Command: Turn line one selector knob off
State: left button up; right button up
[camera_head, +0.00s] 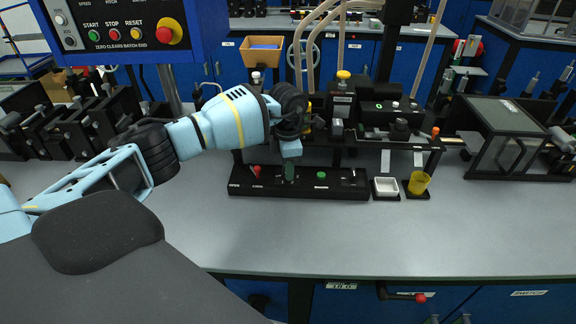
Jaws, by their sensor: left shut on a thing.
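My left gripper (290,160) reaches in from the left and points down over a long black strip (300,189) on the bench. A small dark lever-like part (351,177) is at the strip's right end. My right gripper is not in view.
A blue control box (125,25) with a red stop button (168,32) hangs at upper left. A black machine (392,118) stands behind the strip. A white tray (386,187) and a yellow cup (419,182) stand right of it. The bench front (400,235) is clear.

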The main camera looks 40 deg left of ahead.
pick_arm(q)
jog(key=shift+m, duration=0.3)
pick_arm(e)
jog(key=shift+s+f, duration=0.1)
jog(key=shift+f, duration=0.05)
pick_arm(q)
jog(key=m+b, duration=0.1)
jog(key=m, duration=0.2)
jog(key=shift+m, duration=0.4)
jog(key=m+b, duration=0.1)
jog(key=m, duration=0.3)
jog(key=shift+m+b, duration=0.4)
jog(key=shift+m, duration=1.3)
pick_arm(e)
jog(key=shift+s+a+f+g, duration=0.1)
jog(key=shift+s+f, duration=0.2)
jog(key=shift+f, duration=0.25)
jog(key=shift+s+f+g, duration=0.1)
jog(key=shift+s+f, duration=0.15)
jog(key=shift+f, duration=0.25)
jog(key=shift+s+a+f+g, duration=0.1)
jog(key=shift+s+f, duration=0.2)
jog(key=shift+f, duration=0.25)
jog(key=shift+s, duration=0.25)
pick_arm(q)
jog(key=o, duration=1)
jog(key=shift+c, duration=0.2)
